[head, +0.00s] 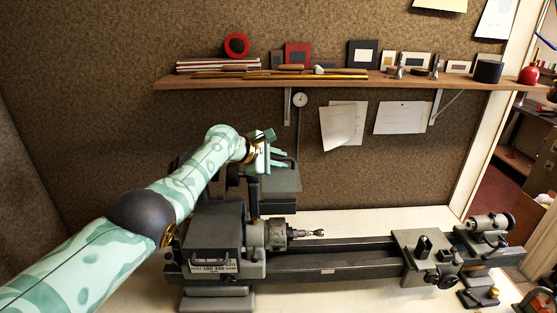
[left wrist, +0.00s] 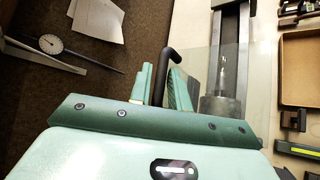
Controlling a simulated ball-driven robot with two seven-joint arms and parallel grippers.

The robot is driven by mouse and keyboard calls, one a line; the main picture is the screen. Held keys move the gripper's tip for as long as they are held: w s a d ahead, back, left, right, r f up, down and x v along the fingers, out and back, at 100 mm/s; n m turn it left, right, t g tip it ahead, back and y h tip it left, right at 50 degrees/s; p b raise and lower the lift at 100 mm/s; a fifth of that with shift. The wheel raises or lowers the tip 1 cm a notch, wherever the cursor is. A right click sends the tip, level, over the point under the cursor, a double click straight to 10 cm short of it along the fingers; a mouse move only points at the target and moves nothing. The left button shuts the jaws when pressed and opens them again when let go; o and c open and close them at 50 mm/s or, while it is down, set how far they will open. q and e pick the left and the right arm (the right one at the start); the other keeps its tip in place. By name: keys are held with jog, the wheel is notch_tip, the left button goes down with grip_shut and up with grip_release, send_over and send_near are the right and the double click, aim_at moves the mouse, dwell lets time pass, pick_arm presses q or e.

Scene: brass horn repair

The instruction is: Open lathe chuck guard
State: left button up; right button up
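The lathe (head: 330,262) stands on a pale bench, and its chuck (head: 277,233) shows bare, with a tool pointing right. The chuck guard (head: 280,181), a dark see-through panel, stands raised above and behind the chuck. In the left wrist view, the clear guard panel (left wrist: 203,70) shows beside my fingers. The guard's black bent handle (left wrist: 163,70) lies between the fingers of my left gripper (left wrist: 162,88), which look closed on it. In the head view, my left gripper (head: 277,157) is at the panel's top edge. My right gripper is in neither view.
A wooden shelf (head: 330,82) with frames and small items hangs on the brown wall above. A round gauge (head: 299,101) and paper sheets (head: 343,125) hang below it. The tailstock (head: 487,238) is at the right. An open box (left wrist: 300,68) shows in the left wrist view.

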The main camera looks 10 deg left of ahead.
pick_arm(q)
jog(key=p+v, duration=0.4)
jog(key=p, duration=0.2)
jog(key=shift+w+r, duration=0.1)
jog(key=v, duration=1.2)
jog(key=shift+a, duration=0.1)
